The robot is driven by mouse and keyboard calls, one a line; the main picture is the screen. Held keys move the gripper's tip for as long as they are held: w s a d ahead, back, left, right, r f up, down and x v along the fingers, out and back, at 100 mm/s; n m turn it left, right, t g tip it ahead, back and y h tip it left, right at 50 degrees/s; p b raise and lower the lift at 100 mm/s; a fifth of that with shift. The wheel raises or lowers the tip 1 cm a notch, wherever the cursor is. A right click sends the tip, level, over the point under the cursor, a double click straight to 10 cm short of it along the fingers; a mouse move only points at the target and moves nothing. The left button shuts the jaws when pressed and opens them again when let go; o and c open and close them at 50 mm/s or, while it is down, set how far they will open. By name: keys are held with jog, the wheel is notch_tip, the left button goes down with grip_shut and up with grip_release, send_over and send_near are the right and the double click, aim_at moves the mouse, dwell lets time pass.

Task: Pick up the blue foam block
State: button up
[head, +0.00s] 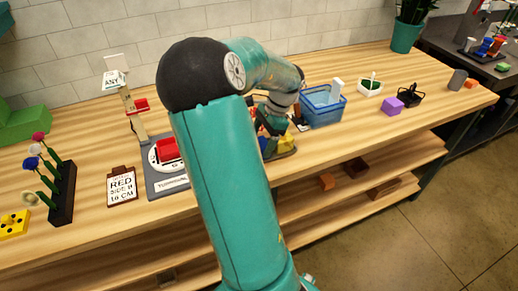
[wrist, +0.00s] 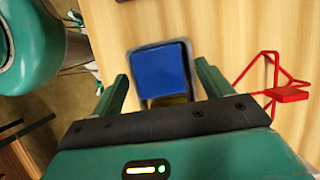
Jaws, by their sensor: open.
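The blue foam block (wrist: 160,72) shows in the wrist view as a square blue face, lying between and just beyond the fingers of my gripper (wrist: 162,76). The gripper is open, with one green finger on each side of the block and visible gaps to it. In the head view my gripper (head: 268,126) is low over the table, mostly hidden behind my own arm, so the block is hard to make out there.
A blue basket (head: 323,107) stands right of my gripper on the wooden table (head: 350,140). A purple block (head: 392,105) and a white planter (head: 369,87) stand farther right. A red wire-like object (wrist: 272,80) lies right in the wrist view.

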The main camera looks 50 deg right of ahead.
jog(key=shift+a+f, duration=0.15)
jog(key=shift+f, duration=0.35)
jog(key=c, duration=1.1)
jog(key=shift+c, duration=0.2)
jog(key=shift+w+r, duration=0.1)
jog(key=shift+r, duration=0.1)
